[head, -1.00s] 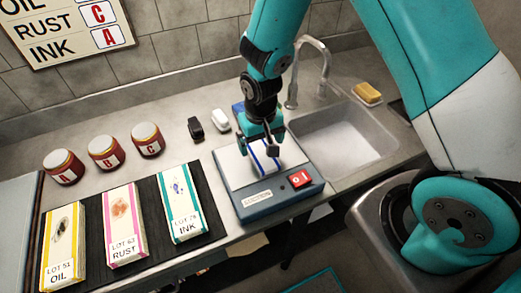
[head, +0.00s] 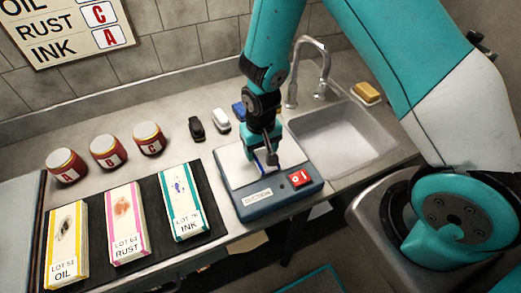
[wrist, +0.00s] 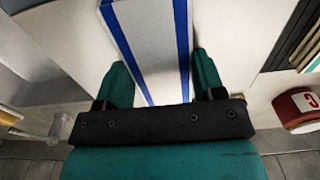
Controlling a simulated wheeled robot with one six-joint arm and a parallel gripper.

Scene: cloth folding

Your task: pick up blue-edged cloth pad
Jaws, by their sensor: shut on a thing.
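The blue-edged cloth pad (wrist: 150,45) is pale grey-white with a blue stripe along each long side. In the wrist view it runs between the two fingers of my gripper (wrist: 161,82), which is shut on it. In the head view my gripper (head: 264,160) points down over the white plate of a blue-grey device (head: 262,205). Only a thin blue edge of the pad shows there, and the gripper hides much of the rest. I cannot tell whether the pad still touches the plate.
The device has a red switch (head: 300,179). A sink (head: 345,140) with a faucet (head: 310,70) lies to the right. Three jars (head: 108,152), a black and a white small item, and a blue item (head: 239,110) stand behind. Labelled OIL, RUST and INK pads (head: 127,225) lie on a dark mat at left.

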